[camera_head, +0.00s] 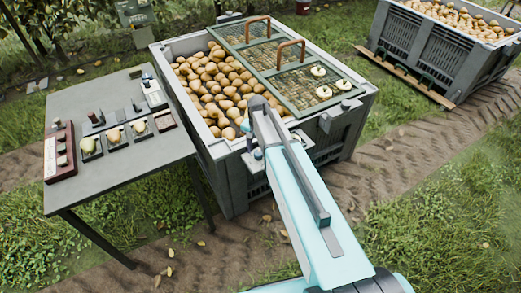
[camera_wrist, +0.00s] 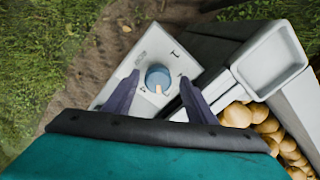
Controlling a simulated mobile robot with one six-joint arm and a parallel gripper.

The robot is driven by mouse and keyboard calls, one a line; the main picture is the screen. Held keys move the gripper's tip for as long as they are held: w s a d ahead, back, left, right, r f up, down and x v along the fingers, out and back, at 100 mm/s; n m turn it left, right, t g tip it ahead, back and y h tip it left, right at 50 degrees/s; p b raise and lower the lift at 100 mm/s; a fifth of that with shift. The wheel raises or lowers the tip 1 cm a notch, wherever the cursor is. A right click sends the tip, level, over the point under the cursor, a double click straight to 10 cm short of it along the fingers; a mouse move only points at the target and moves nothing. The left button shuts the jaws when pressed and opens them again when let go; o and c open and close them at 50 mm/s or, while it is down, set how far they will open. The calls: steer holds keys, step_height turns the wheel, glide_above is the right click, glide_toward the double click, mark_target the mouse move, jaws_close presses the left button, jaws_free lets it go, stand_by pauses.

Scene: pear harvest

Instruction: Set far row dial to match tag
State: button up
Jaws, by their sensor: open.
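In the wrist view a round blue dial (camera_wrist: 158,76) sits on a pale plate (camera_wrist: 125,88) with dark marks around it. A small light pointer mark shows on the dial's lower edge, toward my gripper. The plate's lettering is too small to read. My gripper (camera_wrist: 159,79) is open, with one dark finger on each side of the dial; I cannot tell if they touch it. In the head view my arm reaches the front corner of the near pear crate (camera_head: 233,183), and the dial is hidden there. I cannot make out a tag.
A grey table (camera_head: 115,175) on the left holds a red-edged board (camera_head: 60,152) and several small trays. A mesh lid (camera_head: 275,55) with orange handles covers part of the crate. A second crate (camera_head: 425,50) stands at right. A pale square cup (camera_wrist: 270,60) sits right of the dial.

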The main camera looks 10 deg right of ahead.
mark_target(258, 152)
steer(key=shift+r, duration=0.1)
steer(key=shift+s+r, duration=0.15)
steer(key=shift+r, duration=0.65)
step_height(258, 152, up, 12)
steer(key=shift+b, duration=0.4)
steer(key=s+f+n+g, duration=0.2)
steer(key=s+f+n, duration=0.2)
steer(key=s+f, duration=1.4)
steer(key=s+d+f+n+g, duration=0.1)
steer(key=s+f+n+g, duration=0.2)
steer(key=s+f, duration=1.5)
steer(key=s, duration=0.6)
steer(key=shift+d+n, duration=0.25)
steer(key=shift+n, duration=0.15)
steer(key=shift+f, duration=0.1)
steer(key=shift+c, duration=0.4)
